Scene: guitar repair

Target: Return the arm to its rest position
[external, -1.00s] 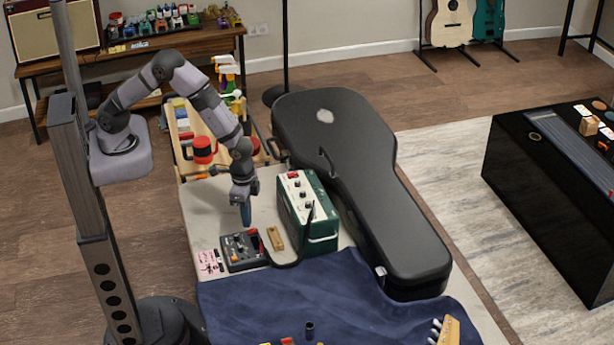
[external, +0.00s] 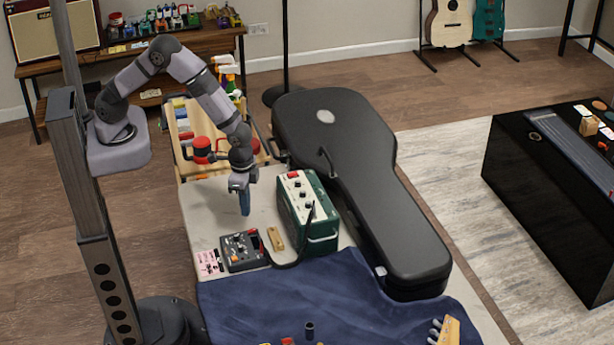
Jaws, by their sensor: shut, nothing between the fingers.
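My gripper (external: 245,210) points down above the pale workbench (external: 208,222). Its blue fingers are shut with nothing between them. It hangs above and behind a dark grey pedal (external: 243,252) with knobs, apart from it. A green and white box with knobs (external: 308,213) stands just to the right of the gripper. My arm rises from its mount on the column at the left and bends over at the elbow.
A black guitar case (external: 365,190) lies to the right of the green box. A pink pedal (external: 208,263) and a small tan block (external: 275,238) sit beside the dark pedal. A blue cloth (external: 300,300) covers the front. Red-ended clamps (external: 202,148) stand behind the gripper.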

